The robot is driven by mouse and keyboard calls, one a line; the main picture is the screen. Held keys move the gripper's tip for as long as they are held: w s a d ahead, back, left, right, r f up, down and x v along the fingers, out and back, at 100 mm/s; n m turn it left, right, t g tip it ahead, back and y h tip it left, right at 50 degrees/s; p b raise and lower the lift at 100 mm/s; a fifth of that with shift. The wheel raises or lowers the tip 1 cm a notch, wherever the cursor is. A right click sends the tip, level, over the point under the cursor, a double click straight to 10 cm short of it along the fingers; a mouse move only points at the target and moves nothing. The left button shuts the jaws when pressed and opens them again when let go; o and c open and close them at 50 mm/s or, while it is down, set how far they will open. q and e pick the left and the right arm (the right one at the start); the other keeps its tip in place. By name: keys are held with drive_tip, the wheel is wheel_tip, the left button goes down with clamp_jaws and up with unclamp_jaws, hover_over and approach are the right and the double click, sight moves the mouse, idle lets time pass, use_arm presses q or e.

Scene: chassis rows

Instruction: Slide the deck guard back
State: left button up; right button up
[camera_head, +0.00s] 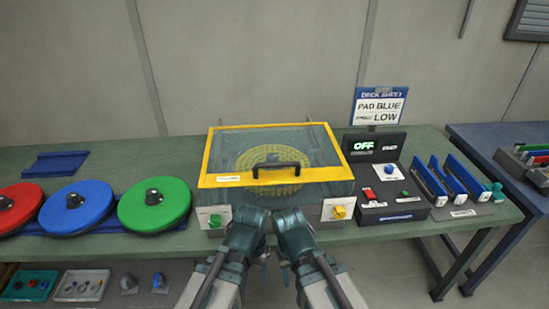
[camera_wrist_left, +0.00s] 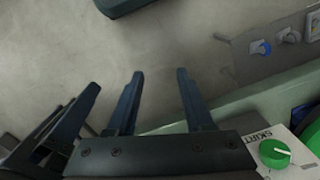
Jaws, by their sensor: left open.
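The deck guard (camera_head: 225,147) is a clear cover with a yellow frame, closed over a yellow round pad (camera_head: 288,159) on the deck at the middle of the bench. Its black handle (camera_head: 279,168) is on the front edge. My left gripper (camera_head: 263,258) is in front of and below the deck, apart from the handle. In the left wrist view, my left gripper (camera_wrist_left: 160,75) is open and empty, with its fingers over the floor. My right gripper (camera_head: 287,263) is beside it; its jaws are too small and dark to read.
Red (camera_head: 17,206), blue (camera_head: 88,205) and green (camera_head: 166,203) round pads lie left of the deck. A green knob (camera_head: 215,219) and a yellow knob (camera_head: 338,212) are on the deck's front. A control box (camera_head: 407,208) and brief sheet sign (camera_head: 380,105) stand right.

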use_arm(q)
drive_tip(key=w+d+r+n+h+p, duration=0.1)
drive_tip(key=w+d+r+n+h, duration=0.1)
drive_tip(key=w+r+n+h, duration=0.15)
drive_tip(key=n+t+h+p, duration=0.3)
drive_tip(key=n+t+h, duration=0.4)
drive_tip(key=n+h, duration=0.4)
approach(270, 166)
drive_tip(key=shift+m, duration=0.25)
drive_tip(key=b+x, duration=0.3)
drive_tip(key=x, duration=0.9)
drive_tip(key=shift+d, duration=0.2)
clamp_jaws()
